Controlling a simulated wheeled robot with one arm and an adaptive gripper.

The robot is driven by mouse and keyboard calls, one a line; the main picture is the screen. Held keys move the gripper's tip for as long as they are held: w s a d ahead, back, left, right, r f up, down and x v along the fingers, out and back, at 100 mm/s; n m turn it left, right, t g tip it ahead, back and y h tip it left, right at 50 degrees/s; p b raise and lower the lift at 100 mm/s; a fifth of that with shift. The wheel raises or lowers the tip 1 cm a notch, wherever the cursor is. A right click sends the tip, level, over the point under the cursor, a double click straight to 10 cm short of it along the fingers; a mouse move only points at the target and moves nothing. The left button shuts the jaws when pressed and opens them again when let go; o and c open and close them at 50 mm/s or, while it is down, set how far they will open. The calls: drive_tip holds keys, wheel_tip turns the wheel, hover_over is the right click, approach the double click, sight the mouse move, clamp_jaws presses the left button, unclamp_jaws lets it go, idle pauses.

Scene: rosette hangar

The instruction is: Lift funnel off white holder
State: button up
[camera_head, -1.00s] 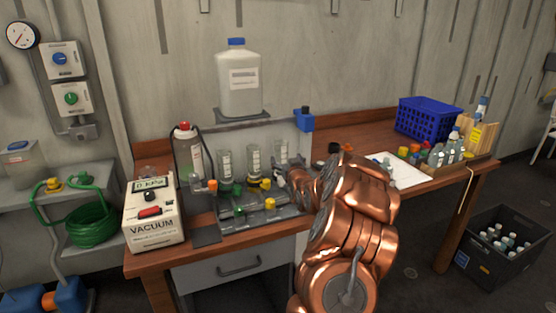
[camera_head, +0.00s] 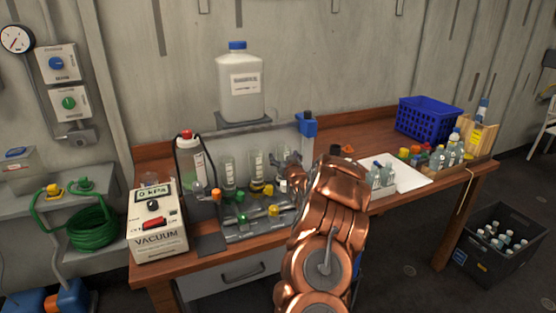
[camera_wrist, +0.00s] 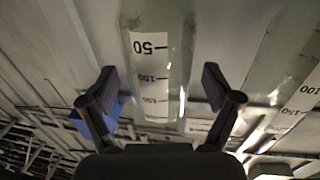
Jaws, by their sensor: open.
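Several clear graduated funnels stand in a row on the grey manifold (camera_head: 240,232) on the bench. The left funnel (camera_head: 228,170) and the middle funnel (camera_head: 257,163) show in the head view. My gripper (camera_head: 284,164) is at the right end of the row and partly hides the right funnel (camera_head: 282,184). In the wrist view, a funnel (camera_wrist: 155,75) with an upside-down scale stands between the open fingers of my gripper (camera_wrist: 160,100), with gaps showing on both sides. A neighbouring funnel (camera_wrist: 285,90) is to the right. I cannot make out a white holder under the funnel.
A vacuum box (camera_head: 158,230) and a red-capped bottle (camera_head: 190,165) stand left of the manifold. A large white jug (camera_head: 239,90) is on a shelf above. Coloured valve knobs sit in front of the funnels.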

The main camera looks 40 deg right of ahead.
drive_tip(key=shift+w+d, duration=0.1)
drive_tip(key=shift+d, duration=0.25)
drive_tip(key=shift+w+a, duration=0.1)
drive_tip(key=shift+a, duration=0.15)
drive_tip(key=c, duration=1.3)
drive_tip(key=shift+o, duration=0.2)
drive_tip(key=shift+r, duration=0.1)
